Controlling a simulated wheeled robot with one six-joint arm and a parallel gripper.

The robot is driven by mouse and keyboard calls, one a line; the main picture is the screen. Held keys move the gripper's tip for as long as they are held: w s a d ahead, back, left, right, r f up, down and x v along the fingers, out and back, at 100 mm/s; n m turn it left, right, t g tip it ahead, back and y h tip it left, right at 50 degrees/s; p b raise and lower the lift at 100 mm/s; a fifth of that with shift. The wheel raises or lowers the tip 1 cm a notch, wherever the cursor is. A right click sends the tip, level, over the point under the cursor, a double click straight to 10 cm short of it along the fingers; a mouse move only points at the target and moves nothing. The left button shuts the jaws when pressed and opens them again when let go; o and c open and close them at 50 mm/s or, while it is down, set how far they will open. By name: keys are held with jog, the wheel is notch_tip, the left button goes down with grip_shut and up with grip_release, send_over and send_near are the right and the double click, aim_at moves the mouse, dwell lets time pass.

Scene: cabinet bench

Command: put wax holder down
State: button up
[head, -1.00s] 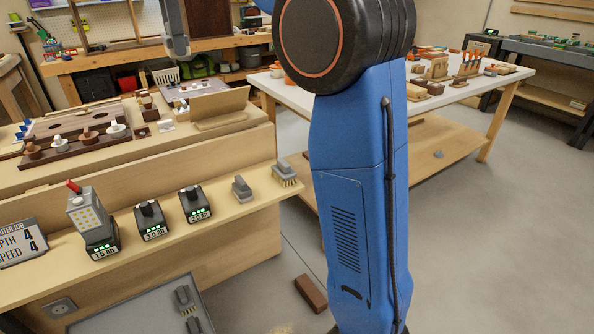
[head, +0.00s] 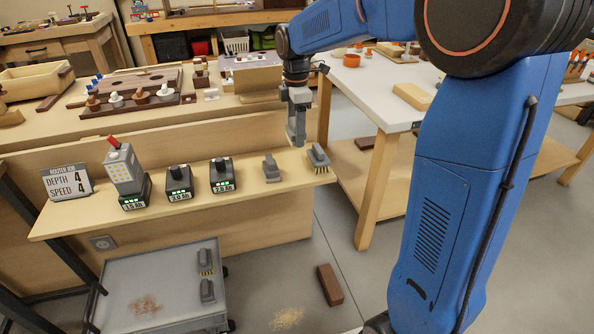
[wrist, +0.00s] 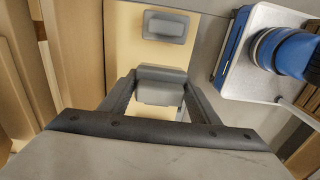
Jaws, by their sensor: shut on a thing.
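My gripper (head: 297,138) is above the right part of the wooden shelf in the head view. In the wrist view its two fingers (wrist: 160,95) close on a grey, stepped block, which I take to be the wax holder (wrist: 160,86). It is held over the pale shelf. In the head view the fingers largely hide it, and I cannot tell whether it touches the shelf. A grey block (head: 272,168) stands just left of my gripper, and a grey brush (head: 318,156) with pale bristles stands just right, at the shelf end.
The shelf (head: 240,195) also carries two battery packs (head: 179,183) (head: 221,175), a lamp on a battery (head: 122,168) and a sign (head: 67,184). Below is a grey cart (head: 165,270) with a brush and a block. A white table (head: 375,85) stands to the right.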

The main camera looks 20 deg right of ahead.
aim_at(296, 171)
jog(key=shift+s+f, duration=0.15)
jog(key=shift+f, duration=2.65)
jog(key=shift+s+f, duration=0.1)
jog(key=shift+f, duration=2.7)
jog(key=o, duration=1)
jog(key=shift+f, duration=0.1)
